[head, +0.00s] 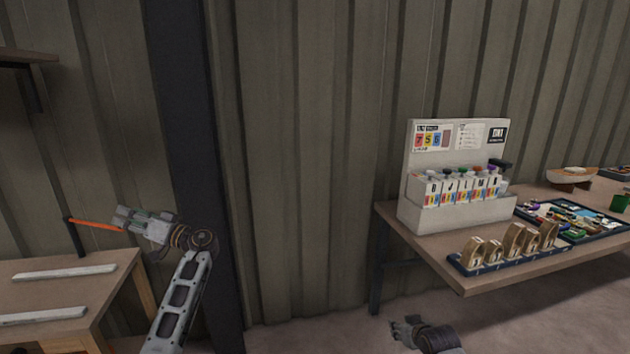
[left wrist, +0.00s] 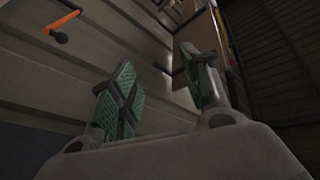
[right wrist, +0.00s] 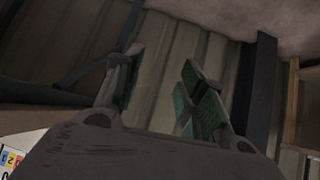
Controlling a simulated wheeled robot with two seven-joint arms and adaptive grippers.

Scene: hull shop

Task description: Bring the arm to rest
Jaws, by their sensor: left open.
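My left gripper (head: 125,221) is raised at the left of the head view, above and beside the left wooden bench. In the left wrist view its green-padded fingers (left wrist: 160,92) stand apart with nothing between them. My right gripper (head: 402,332) is low at the bottom of the head view, in front of the right table. In the right wrist view its fingers (right wrist: 163,88) are spread and empty, with only wall behind them.
An orange bar on a black post (head: 95,224) is close to the left gripper; it also shows in the left wrist view (left wrist: 64,18). The left bench (head: 100,280) carries two pale strips. The right table (head: 440,262) holds a white rack (head: 415,214), a blue tray and wooden pieces.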

